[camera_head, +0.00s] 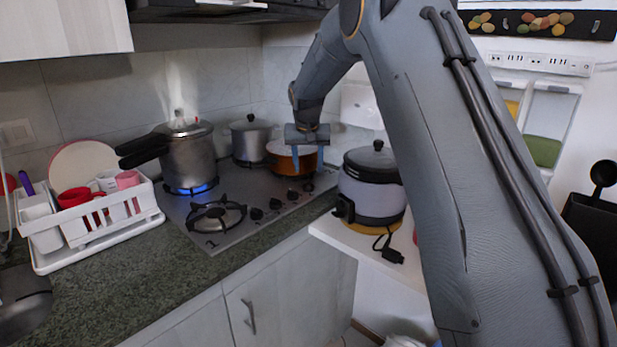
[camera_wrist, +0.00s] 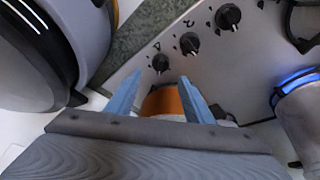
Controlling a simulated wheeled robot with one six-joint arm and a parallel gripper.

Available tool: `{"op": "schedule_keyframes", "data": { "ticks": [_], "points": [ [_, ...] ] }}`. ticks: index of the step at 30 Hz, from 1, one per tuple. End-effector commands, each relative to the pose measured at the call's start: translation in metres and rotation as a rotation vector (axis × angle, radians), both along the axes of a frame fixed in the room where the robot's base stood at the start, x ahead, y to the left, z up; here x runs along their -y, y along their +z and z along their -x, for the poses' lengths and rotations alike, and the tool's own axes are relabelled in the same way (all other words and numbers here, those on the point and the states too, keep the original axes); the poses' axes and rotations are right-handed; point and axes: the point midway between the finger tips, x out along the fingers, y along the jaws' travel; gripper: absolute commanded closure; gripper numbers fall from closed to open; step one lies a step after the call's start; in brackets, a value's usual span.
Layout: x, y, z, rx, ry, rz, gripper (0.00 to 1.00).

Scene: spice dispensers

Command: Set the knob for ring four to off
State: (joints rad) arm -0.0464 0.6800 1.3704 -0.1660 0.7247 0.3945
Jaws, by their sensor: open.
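A row of black knobs runs along the right front edge of the steel hob (camera_head: 232,243). In the head view the nearest knob (camera_head: 256,214) is at the left of the row, and the farthest knob (camera_head: 308,186) is beside the rice cooker. The wrist view shows three knobs clearly, including the lowest (camera_wrist: 160,63) and the upper right one (camera_wrist: 228,16); I cannot tell which is for ring four. My gripper (camera_head: 307,167) is open and empty above the hob's right side. In the wrist view its fingertips (camera_wrist: 160,84) are spread just below the lowest knob, apart from it.
An orange pot (camera_head: 285,160) stands on the hob behind my gripper. A steel pressure cooker (camera_head: 189,160) stands over a lit blue flame, with a steel pot (camera_head: 250,138) behind. A rice cooker (camera_head: 371,195) is close on the right. A dish rack (camera_head: 98,240) stands left.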

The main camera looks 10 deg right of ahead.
Motion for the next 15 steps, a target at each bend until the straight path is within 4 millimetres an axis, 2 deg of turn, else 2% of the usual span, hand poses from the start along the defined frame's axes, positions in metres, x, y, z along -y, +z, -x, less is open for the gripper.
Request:
{"op": "schedule_keyframes", "data": {
  "ticks": [4, 15],
  "points": [
    [0.001, -0.009, -0.008, 0.003, -0.003, 0.001, 0.53],
    [0.006, -0.057, -0.027, 0.004, -0.003, 0.000, 0.53]
  ]
}}
